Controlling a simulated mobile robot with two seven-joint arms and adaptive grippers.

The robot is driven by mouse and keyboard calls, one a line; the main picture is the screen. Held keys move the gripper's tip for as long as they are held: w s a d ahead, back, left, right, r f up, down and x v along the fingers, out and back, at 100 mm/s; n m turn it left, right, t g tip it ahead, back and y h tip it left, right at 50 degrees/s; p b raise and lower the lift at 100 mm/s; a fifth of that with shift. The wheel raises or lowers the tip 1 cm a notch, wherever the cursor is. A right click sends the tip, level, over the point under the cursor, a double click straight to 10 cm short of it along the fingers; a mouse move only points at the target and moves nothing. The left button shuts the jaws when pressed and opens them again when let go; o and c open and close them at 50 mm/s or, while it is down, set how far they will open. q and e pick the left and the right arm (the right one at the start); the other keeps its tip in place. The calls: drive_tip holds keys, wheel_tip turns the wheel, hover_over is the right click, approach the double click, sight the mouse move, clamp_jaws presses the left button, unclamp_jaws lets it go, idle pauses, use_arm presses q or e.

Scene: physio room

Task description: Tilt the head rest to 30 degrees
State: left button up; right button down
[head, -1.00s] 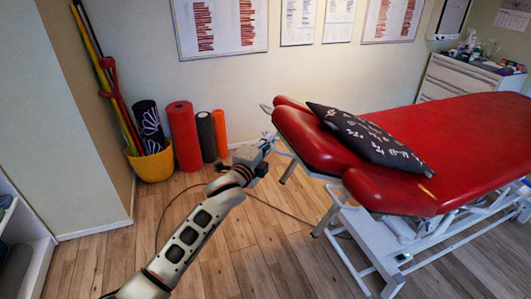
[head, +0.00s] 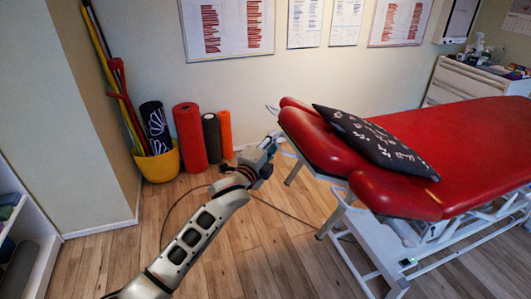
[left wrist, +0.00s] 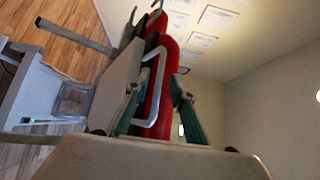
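The head rest (head: 316,143) is the red padded end section of the treatment table (head: 460,135), at its left end in the head view. It looks close to level with the table top. My left gripper (head: 277,140) is at the near left side of the head rest, by its metal handle. In the left wrist view, the two teal fingers of my left gripper (left wrist: 156,97) stand apart. The pale metal handle loop (left wrist: 161,68) shows between them, in front of the red cushion. I cannot tell whether a finger touches the loop. My right gripper is not in view.
A dark patterned pillow (head: 375,140) lies on the table near the head rest. A yellow bucket (head: 158,165) with poles and exercise rolls (head: 190,137) stand by the wall. A cable (head: 172,208) runs across the floor. Floor left of the table is mostly clear.

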use_arm(q)
drive_tip(key=v, duration=1.1)
drive_tip(key=shift+s+f, duration=0.15)
drive_tip(key=shift+f, duration=0.05)
drive_tip(key=s+a+f+n+g+y, duration=0.1)
drive_tip(key=s+a+f+n, duration=0.4)
drive_tip(key=f, duration=0.5)
drive_tip(key=s+a+f+n+g+y, duration=0.1)
drive_tip(key=s+a+f+n+y, duration=0.1)
drive_tip(key=s+a+f+n, duration=0.45)
drive_tip(key=s+a+f+n+g+y, duration=0.1)
drive_tip(key=s+a+f+n, duration=0.2)
drive_tip(key=s+f, duration=0.5)
drive_tip(key=s+a+f+n+g+y, duration=0.1)
drive_tip(key=s+a+f+n, duration=0.3)
drive_tip(key=s+f, duration=0.4)
drive_tip(key=s+g, duration=0.1)
drive_tip(key=s, duration=0.2)
drive_tip(key=shift+a+n, duration=0.2)
drive_tip(key=shift+n, duration=0.15)
